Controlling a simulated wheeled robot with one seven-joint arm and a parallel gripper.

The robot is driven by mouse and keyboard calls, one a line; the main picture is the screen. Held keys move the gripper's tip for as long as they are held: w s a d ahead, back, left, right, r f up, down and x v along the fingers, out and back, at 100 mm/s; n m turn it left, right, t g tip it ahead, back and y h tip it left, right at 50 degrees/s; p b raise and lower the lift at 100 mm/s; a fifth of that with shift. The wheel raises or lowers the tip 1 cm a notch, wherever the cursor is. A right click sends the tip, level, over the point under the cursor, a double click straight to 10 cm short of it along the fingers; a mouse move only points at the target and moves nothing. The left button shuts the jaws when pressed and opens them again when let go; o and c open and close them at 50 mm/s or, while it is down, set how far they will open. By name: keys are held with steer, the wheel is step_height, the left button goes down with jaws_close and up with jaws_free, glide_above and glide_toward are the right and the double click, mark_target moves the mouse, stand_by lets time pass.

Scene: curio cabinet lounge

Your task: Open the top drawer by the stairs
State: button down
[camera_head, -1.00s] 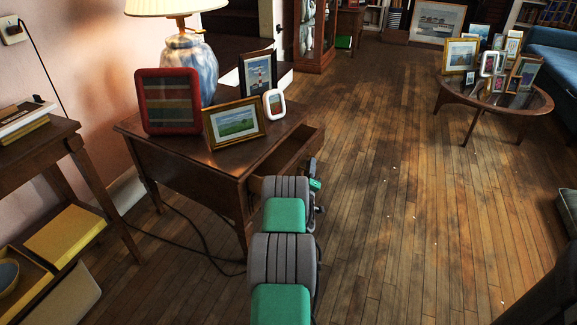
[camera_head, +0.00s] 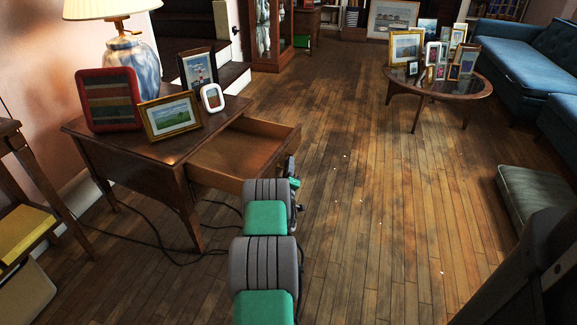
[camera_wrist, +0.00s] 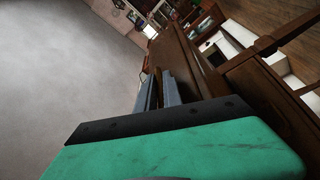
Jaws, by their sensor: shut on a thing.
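The top drawer (camera_head: 238,152) of the dark wooden side table (camera_head: 150,158) stands well out of the table's right side, and its inside looks empty. My gripper (camera_head: 293,185) is at the drawer's outer front, partly hidden behind my own grey and green arm links. In the wrist view the fingers (camera_wrist: 158,90) reach to the brown wooden drawer front (camera_wrist: 195,65) and are shut at its edge. The handle itself is hidden, so I cannot see exactly what part they grip. Stairs (camera_head: 205,80) rise behind the table.
A lamp (camera_head: 130,62), a red frame (camera_head: 109,100), a gold frame (camera_head: 170,115) and smaller frames stand on the table. A round table (camera_head: 440,84) with several frames is at back right. A green cushion (camera_head: 535,195) lies at right.

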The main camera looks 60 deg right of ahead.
steer(key=shift+d+r, duration=0.1)
steer(key=c, duration=1.8)
jaws_free()
steer(key=shift+w, duration=0.1)
steer(key=shift+a+f, duration=0.2)
steer(key=shift+a, duration=0.05)
steer(key=v, duration=0.7)
steer(key=shift+a+b, duration=0.15)
steer(key=shift+b, duration=0.15)
steer(key=shift+s, duration=0.2)
